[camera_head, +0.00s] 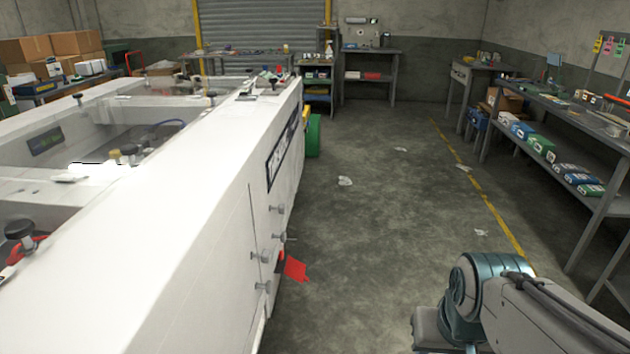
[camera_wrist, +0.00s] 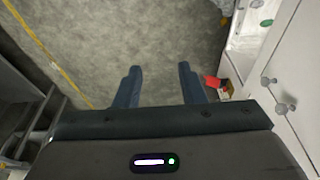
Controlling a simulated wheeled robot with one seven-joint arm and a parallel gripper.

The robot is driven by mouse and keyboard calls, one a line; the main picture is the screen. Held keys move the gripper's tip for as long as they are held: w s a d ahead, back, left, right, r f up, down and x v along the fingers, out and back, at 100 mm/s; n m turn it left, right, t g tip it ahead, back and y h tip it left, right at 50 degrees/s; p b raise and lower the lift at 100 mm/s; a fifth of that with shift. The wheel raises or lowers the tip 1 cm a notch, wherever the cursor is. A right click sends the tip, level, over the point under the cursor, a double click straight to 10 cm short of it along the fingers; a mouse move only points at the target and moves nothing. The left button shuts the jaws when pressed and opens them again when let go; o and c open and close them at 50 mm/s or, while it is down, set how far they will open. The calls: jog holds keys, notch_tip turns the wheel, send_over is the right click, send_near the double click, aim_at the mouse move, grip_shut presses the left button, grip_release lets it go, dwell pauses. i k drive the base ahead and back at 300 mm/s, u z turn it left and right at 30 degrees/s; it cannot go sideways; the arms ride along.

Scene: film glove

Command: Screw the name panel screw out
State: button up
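The white machine (camera_head: 200,210) fills the left of the head view. Its right side carries a dark name panel (camera_head: 276,168) with pale lettering. Several grey knob-headed screws stick out of that side nearer to me, such as one low screw (camera_head: 262,286) and one higher screw (camera_head: 277,209). I cannot tell which is the name panel screw. Two screws also show at the right of the wrist view, one nearer (camera_wrist: 286,108) and one farther (camera_wrist: 268,81). My gripper (camera_wrist: 160,66) is open and empty over bare floor, apart from the machine. The head view shows only my arm.
A shelf bench (camera_head: 590,120) with boxes stands along the right. A yellow line (camera_head: 480,195) marks the floor. The concrete floor between is mostly clear, with a few paper scraps (camera_head: 345,181).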

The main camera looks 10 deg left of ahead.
aim_at(282, 207)
jog(key=u, duration=0.05)
jog(key=i, duration=1.15)
jog(key=u, duration=0.15)
